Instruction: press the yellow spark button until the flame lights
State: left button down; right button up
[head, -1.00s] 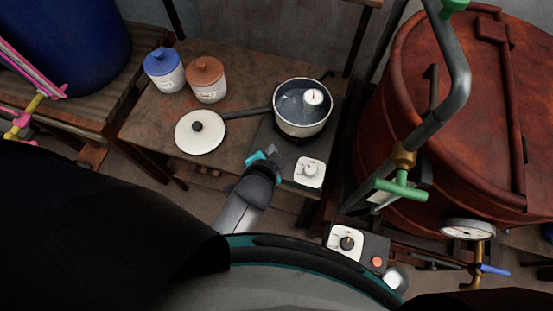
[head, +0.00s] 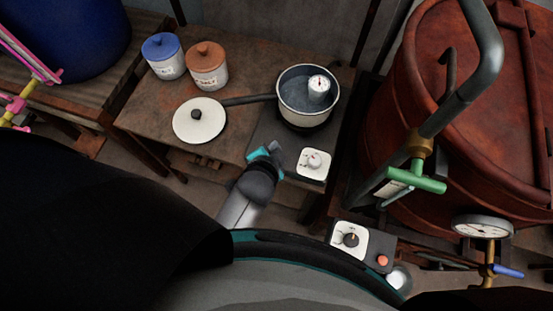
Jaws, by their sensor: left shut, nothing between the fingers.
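A dark burner plate (head: 274,134) lies at the front right of the brown table, with a white knob panel (head: 314,164) at its front corner. A pot (head: 307,113) of dark liquid, with a round dial gauge (head: 319,88) in it, stands on the burner. I cannot make out a yellow spark button; my gripper covers part of the burner's left front. No flame shows; the pot hides the space under it. My left gripper (head: 265,153), with teal fingertips, is shut and empty at the burner's left front edge, left of the knob panel. My right gripper is not in view.
A white lid (head: 199,120), a blue-lidded jar (head: 163,56) and a brown-lidded jar (head: 207,66) stand on the table (head: 150,108). The pot's handle points left. A red vat (head: 445,125) with pipes is at right. A lower panel (head: 349,239) has a dial and an orange-red button (head: 382,260).

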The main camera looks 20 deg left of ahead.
pick_arm(q)
notch_tip(320, 180, down, 3)
jog(key=shift+f+b, duration=0.2)
jog(key=shift+b, duration=1)
jog(key=shift+f+b, duration=0.35)
jog(key=shift+f, duration=0.25)
jog(key=shift+f, duration=0.1)
dwell(0.4)
jog(key=shift+f, duration=0.3)
jog(key=shift+f+b, duration=0.4)
jog(key=shift+f, duration=0.1)
dwell(0.6)
jog(key=shift+r, duration=0.1)
jog(key=shift+r+p, duration=0.85)
jog(key=shift+p, duration=0.25)
